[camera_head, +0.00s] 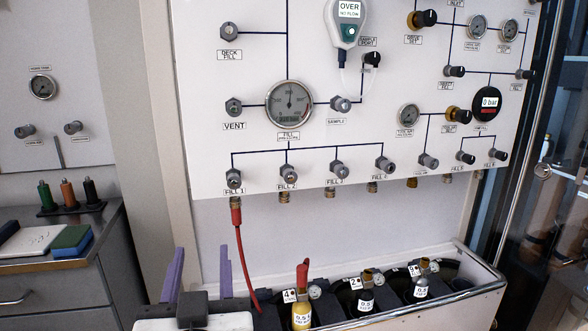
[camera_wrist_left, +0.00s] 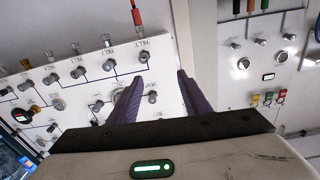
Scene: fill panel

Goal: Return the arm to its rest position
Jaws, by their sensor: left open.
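My left gripper (camera_head: 199,273) stands at the lower left of the head view, its two purple fingers upright and apart with nothing between them. In the left wrist view the same open fingers (camera_wrist_left: 160,95) point toward the white fill panel (camera_wrist_left: 80,88) and touch nothing I can see. The fill panel (camera_head: 215,185) carries a row of valves, and a red hose (camera_head: 240,245) hangs from the FILL 1 valve (camera_head: 233,179). My right gripper is in neither view.
A bin (camera_head: 478,290) with several cylinders stands below the panel; the yellow one (camera_head: 301,314) has a red fitting on top. A glass door (camera_head: 555,200) is at the right.

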